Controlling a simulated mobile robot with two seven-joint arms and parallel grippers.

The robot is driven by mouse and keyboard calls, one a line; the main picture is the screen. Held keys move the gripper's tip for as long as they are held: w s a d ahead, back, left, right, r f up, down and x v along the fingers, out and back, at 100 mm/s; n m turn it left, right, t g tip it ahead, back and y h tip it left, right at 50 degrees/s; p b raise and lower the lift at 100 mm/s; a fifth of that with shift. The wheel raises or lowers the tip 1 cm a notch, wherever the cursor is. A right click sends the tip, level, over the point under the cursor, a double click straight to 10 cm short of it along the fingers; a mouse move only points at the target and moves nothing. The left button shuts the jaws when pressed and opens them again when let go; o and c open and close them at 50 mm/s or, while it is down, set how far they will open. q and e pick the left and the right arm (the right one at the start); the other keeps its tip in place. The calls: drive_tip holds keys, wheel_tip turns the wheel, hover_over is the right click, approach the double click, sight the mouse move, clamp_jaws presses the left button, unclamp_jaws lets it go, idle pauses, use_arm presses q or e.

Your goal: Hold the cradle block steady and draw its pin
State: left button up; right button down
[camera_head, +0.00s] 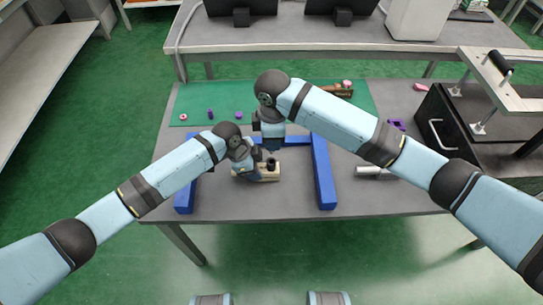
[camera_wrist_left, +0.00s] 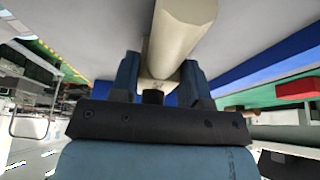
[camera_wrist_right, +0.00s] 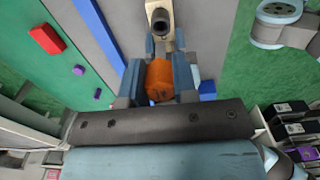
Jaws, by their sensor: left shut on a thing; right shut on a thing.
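The beige cradle block (camera_head: 265,176) sits on the grey table inside a blue frame, with a dark round part on its right end. My left gripper (camera_wrist_left: 158,82) is shut on the beige block, which runs between its fingers in the left wrist view (camera_wrist_left: 180,35). My right gripper (camera_wrist_right: 160,75) is shut on an orange cylindrical piece, likely the pin (camera_wrist_right: 159,80). In the right wrist view the block (camera_wrist_right: 160,16) shows beyond the orange piece, with a dark round opening. Whether the pin is still seated cannot be told. The arms hide it in the head view.
Blue bars (camera_head: 322,170) flank the block left and right, with another behind. A green mat (camera_head: 190,98) at the back holds small red and purple pieces. A silver cylinder (camera_head: 374,172) lies to the right, near a black box (camera_head: 435,131). The front table strip is clear.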

drive_tip(key=shift+r, duration=0.3)
use_arm(q)
drive_tip(key=o, duration=1.1)
drive_tip(key=shift+r, duration=0.1)
drive_tip(key=v, duration=1.1)
drive_tip(key=shift+a+r, duration=0.25)
drive_tip(key=shift+r, duration=0.1)
